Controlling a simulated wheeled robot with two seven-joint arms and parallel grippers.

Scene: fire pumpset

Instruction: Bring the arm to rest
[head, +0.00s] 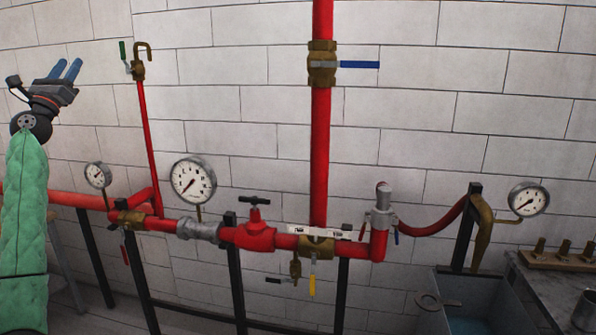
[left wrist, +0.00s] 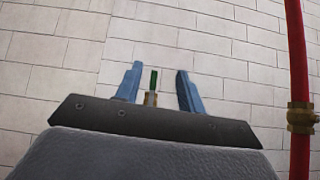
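My left gripper (head: 66,69) is raised at the upper left in the head view, in front of the white block wall. Its two blue fingers are apart with nothing between them. The green-sleeved left arm (head: 25,200) comes up from the lower left. In the left wrist view the gripper (left wrist: 157,88) shows its fingers spread, and a small green lever (left wrist: 153,80) on a brass fitting appears between and beyond them. In the head view the green-handled brass valve (head: 138,70) stands to the right of the gripper, apart from it. My right gripper is not in view.
A thin red pipe (head: 148,140) rises to that valve. A thick red pipe (head: 320,150) carries a brass valve with a blue handle (head: 360,65). Gauges (head: 193,182) and a red valve (head: 254,232) sit along the lower pipe. A bin (head: 440,310) and bench (head: 545,290) stand lower right.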

